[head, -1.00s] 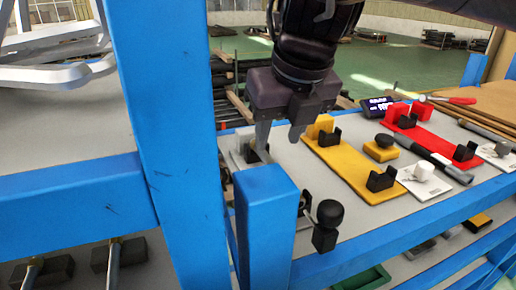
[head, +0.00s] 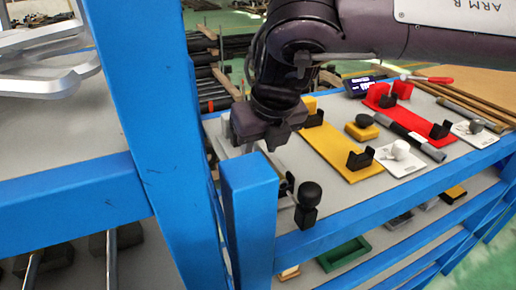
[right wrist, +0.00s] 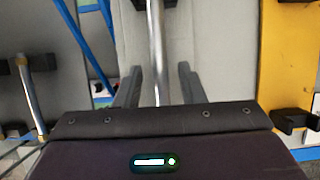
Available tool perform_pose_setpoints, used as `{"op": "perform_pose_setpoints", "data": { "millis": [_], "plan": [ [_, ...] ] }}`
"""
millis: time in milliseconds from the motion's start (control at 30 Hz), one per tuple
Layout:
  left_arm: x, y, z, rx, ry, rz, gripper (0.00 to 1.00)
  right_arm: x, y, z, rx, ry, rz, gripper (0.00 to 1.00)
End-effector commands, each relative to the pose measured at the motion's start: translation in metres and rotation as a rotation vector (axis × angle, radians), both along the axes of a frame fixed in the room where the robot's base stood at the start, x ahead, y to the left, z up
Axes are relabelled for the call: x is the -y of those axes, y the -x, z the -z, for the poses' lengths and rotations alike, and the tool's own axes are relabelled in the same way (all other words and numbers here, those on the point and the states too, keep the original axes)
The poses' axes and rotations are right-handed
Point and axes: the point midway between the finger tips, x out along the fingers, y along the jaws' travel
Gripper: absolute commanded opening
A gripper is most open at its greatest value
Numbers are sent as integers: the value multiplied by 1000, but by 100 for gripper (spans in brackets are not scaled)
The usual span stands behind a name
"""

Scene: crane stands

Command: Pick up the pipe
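A silver metal pipe (right wrist: 157,45) runs lengthwise through the right wrist view, over a grey surface. My right gripper (right wrist: 159,75) is open, with one finger on each side of the pipe and a visible gap on both sides. In the head view my right gripper (head: 258,142) is low over the left end of the grey shelf top (head: 330,196), behind a blue post. Its fingertips and the pipe below are mostly hidden there.
A blue post (head: 250,215) stands right in front of my right gripper. A second pipe (right wrist: 38,95) rests in dark brackets to the left. A yellow plate (head: 335,150) and a red plate (head: 415,115) with black holders lie to the right.

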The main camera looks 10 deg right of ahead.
Motion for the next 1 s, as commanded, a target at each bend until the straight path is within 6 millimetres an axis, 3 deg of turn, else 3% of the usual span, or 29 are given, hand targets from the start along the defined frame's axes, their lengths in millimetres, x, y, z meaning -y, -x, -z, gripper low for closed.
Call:
{"op": "perform_pose_setpoints", "data": {
  "millis": [33,267,733,867,1000],
  "plan": [
    [-1,1,0,-1,-1,0,36,0,0,0,0,0,0,29],
    [-1,3,0,-5,-2,-1,36,0,0,0,0,0,0,0],
    [-2,5,3,-7,-2,-1,36,0,-1,-7,3,0,0,0],
    [-2,5,9,-7,-2,-1,36,0,-1,-20,6,-1,2,0],
    [-2,5,17,-8,-3,-1,36,-1,-1,-47,8,-2,2,0]
  ]
}}
